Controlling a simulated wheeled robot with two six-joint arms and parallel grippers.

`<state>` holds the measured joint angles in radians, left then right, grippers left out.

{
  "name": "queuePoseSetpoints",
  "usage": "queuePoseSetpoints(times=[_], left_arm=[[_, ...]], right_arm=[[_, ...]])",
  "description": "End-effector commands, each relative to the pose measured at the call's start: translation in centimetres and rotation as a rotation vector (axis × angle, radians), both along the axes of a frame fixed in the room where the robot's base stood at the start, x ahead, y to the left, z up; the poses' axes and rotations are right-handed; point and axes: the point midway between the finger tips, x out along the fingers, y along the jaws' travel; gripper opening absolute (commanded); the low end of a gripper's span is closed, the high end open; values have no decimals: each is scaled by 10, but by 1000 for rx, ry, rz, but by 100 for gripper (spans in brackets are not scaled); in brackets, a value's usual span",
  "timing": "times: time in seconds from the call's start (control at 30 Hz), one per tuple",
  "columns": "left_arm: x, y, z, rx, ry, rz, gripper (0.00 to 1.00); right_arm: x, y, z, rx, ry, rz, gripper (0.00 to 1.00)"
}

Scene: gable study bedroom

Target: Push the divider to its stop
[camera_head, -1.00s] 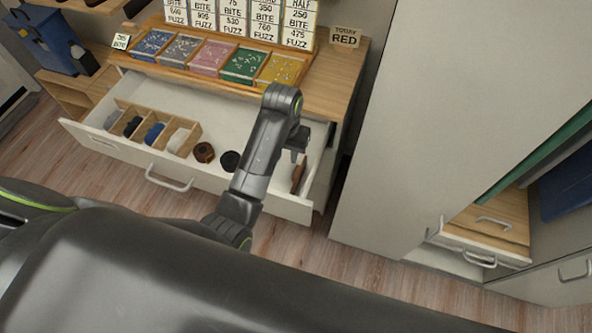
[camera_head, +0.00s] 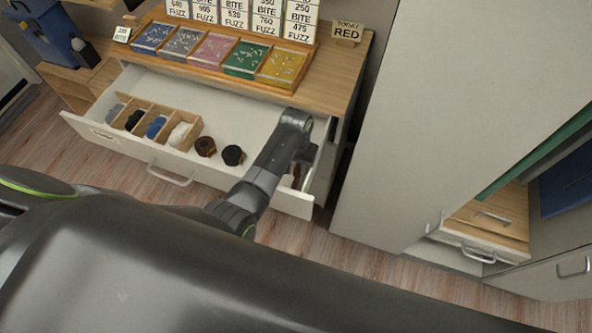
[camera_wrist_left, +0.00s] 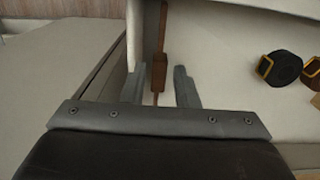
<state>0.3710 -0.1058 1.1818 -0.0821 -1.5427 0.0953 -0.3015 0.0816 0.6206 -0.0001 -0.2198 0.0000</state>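The divider is a thin brown wooden bar (camera_wrist_left: 162,30) with a thicker block partway along it. It stands in the open white drawer (camera_head: 232,183), near the drawer's right end in the head view. My left gripper (camera_head: 303,164) is down at that end of the drawer and hides most of the divider there. In the left wrist view the gripper (camera_wrist_left: 158,78) is open, one finger on each side of the divider's block. Gaps show between the block and both fingers. My right gripper is not in view.
A wooden compartment box (camera_head: 160,124) with rolled items sits at the drawer's left. A brown roll (camera_head: 205,146) and a black roll (camera_head: 233,155) lie beside it; the drawer floor between them and the divider is clear. Colored trays (camera_head: 246,60) stand on the desktop above.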

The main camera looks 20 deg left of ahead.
Motion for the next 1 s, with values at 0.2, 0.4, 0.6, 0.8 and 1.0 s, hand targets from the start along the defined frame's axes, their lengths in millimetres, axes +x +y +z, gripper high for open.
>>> queuePoseSetpoints(times=[0.2,0.4,0.6,0.8,1.0], left_arm=[[0,0,-29,1,1,0,27],[0,1,-41,1,-1,0,27],[0,1,-43,1,-1,1,27],[0,0,-43,1,-1,0,18],[0,0,-42,1,-1,0,0]], right_arm=[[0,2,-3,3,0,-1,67],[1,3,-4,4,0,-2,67],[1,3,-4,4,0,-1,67],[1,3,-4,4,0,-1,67],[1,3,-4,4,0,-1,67]])
